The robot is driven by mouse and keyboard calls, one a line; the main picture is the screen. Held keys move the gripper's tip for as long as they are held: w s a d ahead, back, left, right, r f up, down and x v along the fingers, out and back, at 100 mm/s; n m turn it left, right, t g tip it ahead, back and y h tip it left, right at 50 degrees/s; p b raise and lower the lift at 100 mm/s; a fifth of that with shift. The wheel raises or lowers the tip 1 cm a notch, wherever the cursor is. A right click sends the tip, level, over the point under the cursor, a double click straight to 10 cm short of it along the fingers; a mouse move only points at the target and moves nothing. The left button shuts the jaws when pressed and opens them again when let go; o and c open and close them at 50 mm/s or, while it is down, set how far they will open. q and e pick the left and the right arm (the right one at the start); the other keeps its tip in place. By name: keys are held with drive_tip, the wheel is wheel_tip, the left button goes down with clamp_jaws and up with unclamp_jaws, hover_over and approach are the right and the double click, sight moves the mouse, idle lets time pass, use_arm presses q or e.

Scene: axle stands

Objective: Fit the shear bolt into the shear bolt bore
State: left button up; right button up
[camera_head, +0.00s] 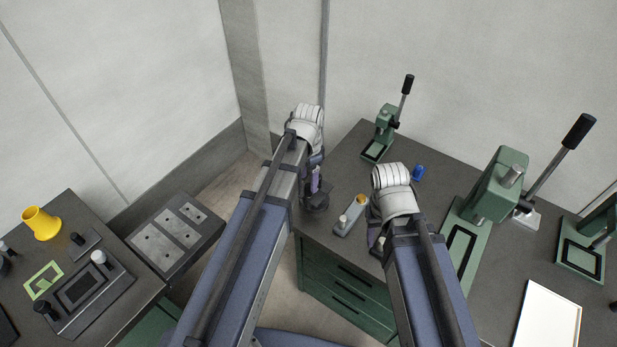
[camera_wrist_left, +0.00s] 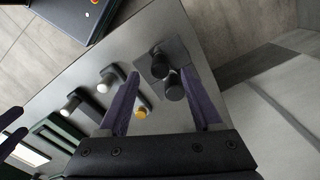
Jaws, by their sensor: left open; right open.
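I cannot tell for sure which piece is the shear bolt or where its bore is. In the left wrist view a dark square plate (camera_wrist_left: 150,68) carries dark round posts (camera_wrist_left: 173,86), and my open, empty left gripper (camera_wrist_left: 160,80) is around or just above this area. In the head view my left gripper (camera_head: 316,184) is over a dark round part (camera_head: 316,203) at the bench's left corner. A grey block with a light-tipped post (camera_head: 343,220) and a yellow cap (camera_head: 360,199) stands to its right. My right gripper (camera_head: 378,238) is open, mostly hidden by its arm.
Green presses (camera_head: 486,190) with black-handled levers stand along the bench (camera_head: 430,150). A small blue item (camera_head: 418,172) and a white-topped tray (camera_head: 548,315) lie there too. At left are a yellow cup (camera_head: 41,223), a control box (camera_head: 84,296) and a dark case (camera_head: 172,238).

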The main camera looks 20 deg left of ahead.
use_arm(q)
wheel_tip(320, 180, up, 3)
drive_tip(key=shift+f+p, duration=0.2)
drive_tip(key=shift+p, duration=0.6)
use_arm(e)
wheel_tip(320, 180, up, 2)
drive_tip(key=shift+r, duration=0.25)
